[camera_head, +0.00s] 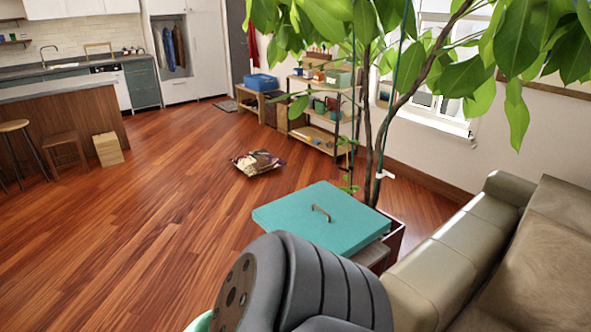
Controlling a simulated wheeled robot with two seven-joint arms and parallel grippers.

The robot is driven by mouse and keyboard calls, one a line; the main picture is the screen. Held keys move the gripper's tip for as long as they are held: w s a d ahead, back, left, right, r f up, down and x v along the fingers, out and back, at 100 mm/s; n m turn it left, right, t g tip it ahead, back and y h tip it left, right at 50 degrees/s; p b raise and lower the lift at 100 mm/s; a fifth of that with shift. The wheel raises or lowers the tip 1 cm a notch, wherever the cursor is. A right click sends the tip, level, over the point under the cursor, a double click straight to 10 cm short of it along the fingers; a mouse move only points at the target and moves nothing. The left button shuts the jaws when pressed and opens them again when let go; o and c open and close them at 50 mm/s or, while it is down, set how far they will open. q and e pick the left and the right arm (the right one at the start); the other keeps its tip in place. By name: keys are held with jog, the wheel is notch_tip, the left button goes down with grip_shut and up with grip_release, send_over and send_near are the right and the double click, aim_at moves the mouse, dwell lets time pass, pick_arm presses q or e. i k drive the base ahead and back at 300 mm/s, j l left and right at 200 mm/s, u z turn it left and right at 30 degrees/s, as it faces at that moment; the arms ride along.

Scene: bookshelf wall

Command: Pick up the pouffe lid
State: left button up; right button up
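The pouffe lid (300,232) is a flat teal square with a small curved metal handle (321,213) on its top. It lies in the lower middle of the head view, beside the left end of the sofa. A dark grey ribbed arm part of mine (325,285) covers the lid's near edge. Neither of my grippers is in view, so I cannot see whether either touches the lid.
A leafy plant (380,130) in a dark planter (398,232) stands right behind the lid, its leaves overhanging. A greenish sofa (450,255) fills the right. A low patterned item (257,162) lies on the wooden floor ahead.

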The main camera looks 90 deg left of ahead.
aim_at(320, 213)
jog(key=u, duration=2.1)
